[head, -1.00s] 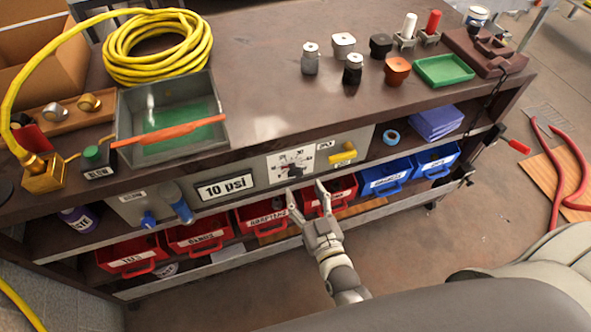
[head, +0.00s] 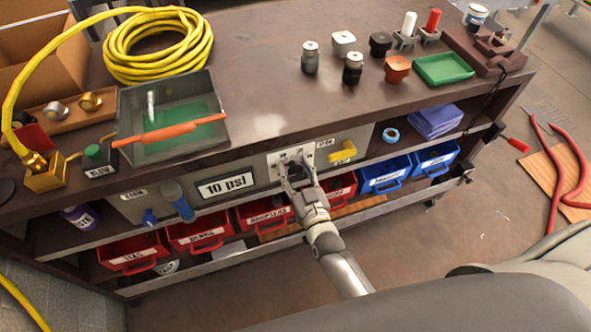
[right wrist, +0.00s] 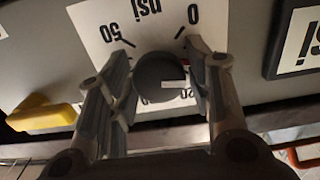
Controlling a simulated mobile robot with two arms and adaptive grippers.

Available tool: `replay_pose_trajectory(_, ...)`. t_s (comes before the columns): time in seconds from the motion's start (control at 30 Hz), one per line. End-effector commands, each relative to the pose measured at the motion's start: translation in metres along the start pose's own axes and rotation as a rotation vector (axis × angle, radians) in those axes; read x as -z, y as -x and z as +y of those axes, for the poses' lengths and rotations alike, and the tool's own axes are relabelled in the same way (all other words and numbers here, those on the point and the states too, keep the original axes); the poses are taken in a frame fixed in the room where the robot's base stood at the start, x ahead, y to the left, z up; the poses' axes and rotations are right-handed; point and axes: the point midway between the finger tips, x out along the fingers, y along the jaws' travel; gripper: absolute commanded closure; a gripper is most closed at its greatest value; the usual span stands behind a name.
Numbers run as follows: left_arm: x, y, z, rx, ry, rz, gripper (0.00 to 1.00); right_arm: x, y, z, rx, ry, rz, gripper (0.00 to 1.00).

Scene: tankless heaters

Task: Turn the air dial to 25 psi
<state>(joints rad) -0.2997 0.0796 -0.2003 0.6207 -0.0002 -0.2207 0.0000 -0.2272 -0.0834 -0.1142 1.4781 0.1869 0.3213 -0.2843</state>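The air dial's white plate (head: 277,160) is on the grey panel of the workbench front. In the right wrist view, the dial's dark round knob (right wrist: 160,72) has a white mark and sits on the plate (right wrist: 95,22), which shows inverted "psi", "50" and "0"; other numbers are partly covered. My right gripper (head: 294,166) is at the plate. In the right wrist view, its fingers (right wrist: 158,52) are apart, one on each side of the knob. I cannot tell whether they touch it. A sign (head: 223,187) left of the dial reads "10 psi". My left gripper is not in view.
A yellow valve handle (head: 343,152) sticks out right of the dial. Blue valves (head: 178,202) are to the left. Red bins (head: 200,234) and blue bins (head: 385,178) line the shelf below. A yellow hose (head: 150,45) and a metal tray (head: 205,95) are on the bench top.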

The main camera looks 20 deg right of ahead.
Motion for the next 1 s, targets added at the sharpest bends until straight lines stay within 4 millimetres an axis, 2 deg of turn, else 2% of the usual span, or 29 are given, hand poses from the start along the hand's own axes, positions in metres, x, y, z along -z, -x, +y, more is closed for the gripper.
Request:
replay_pose_trajectory(0.03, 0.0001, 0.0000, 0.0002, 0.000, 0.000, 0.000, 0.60, 0.0001, 0.0001, 0.0000, 0.000, 0.000, 0.000, 0.64)
replay_pose_trajectory(0.2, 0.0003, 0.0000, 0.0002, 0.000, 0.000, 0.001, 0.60, 0.0001, 0.0002, 0.0000, 0.000, 0.000, 0.000, 0.86)
replay_pose_trajectory(0.23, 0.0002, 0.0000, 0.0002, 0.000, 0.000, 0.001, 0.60, 0.0001, 0.0002, 0.0000, 0.000, 0.000, 0.000, 0.88)
replay_pose_trajectory(0.63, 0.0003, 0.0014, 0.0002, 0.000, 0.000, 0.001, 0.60, 0.0005, 0.0001, 0.0004, 0.000, -0.088, 0.001, 0.88)
replay_pose_trajectory(1.0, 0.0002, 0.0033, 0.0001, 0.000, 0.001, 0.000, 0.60, 0.0002, -0.0001, 0.0015, 0.001, -0.393, 0.001, 0.88)
